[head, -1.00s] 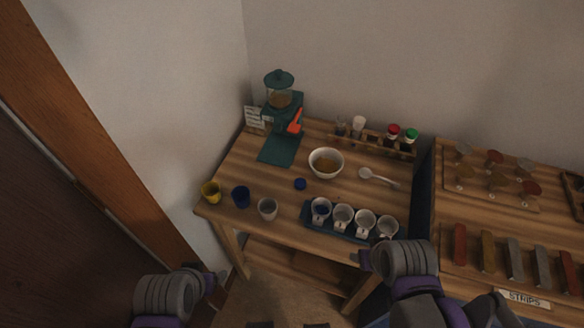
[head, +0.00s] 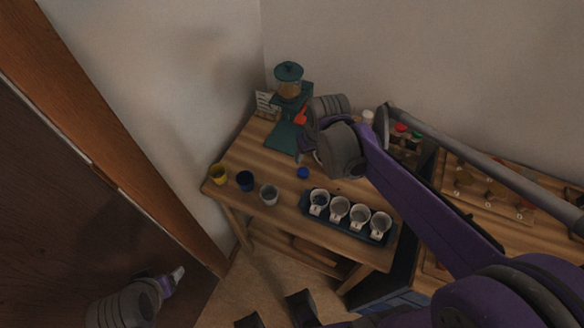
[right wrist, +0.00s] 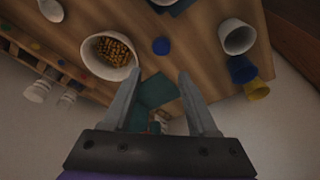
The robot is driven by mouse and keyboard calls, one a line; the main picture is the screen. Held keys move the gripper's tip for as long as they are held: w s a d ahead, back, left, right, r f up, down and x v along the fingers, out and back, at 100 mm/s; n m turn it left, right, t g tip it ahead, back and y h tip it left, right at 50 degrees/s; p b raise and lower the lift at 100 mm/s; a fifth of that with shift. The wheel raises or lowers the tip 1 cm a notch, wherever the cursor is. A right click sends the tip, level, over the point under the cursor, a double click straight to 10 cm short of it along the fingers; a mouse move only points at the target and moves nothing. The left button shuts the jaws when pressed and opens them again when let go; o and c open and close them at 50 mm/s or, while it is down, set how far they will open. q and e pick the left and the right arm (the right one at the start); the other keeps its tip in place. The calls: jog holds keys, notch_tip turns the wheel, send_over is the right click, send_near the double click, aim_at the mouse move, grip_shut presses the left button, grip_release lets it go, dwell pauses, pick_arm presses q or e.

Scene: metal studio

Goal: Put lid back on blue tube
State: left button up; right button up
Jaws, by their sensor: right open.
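The blue lid (head: 303,173) lies on the wooden table; it also shows in the right wrist view (right wrist: 161,46), just beyond and between the fingertips. The blue tube (head: 245,181), a dark blue cup, stands left of the lid; it shows at the right in the right wrist view (right wrist: 242,69). My right gripper (head: 301,158) is over the table near the lid. In the right wrist view it is open and empty (right wrist: 160,74). My left gripper (head: 178,273) is low at the left, away from the table; its finger gap is unclear.
A yellow cup (head: 219,175) and a grey-white cup (head: 268,194) flank the blue tube. A dark tray (head: 345,228) holds several white cups. A green grinder (head: 289,88) stands behind. A bowl (right wrist: 108,65) of brown grains sits close to the gripper; my right arm partly hides it in the head view.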

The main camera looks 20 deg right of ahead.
dwell(0.3)
jog(key=b, duration=0.1)
send_over(303, 172)
jog(key=s, duration=0.1)
notch_tip(303, 172, down, 5)
jog(key=shift+s+d+f, duration=0.1)
jog(key=shift+f, duration=0.05)
jog(key=x, duration=0.5)
jog(key=shift+s+f+b, duration=0.25)
jog(key=shift+b, duration=0.1)
jog(key=shift+c, duration=0.3)
grip_shut()
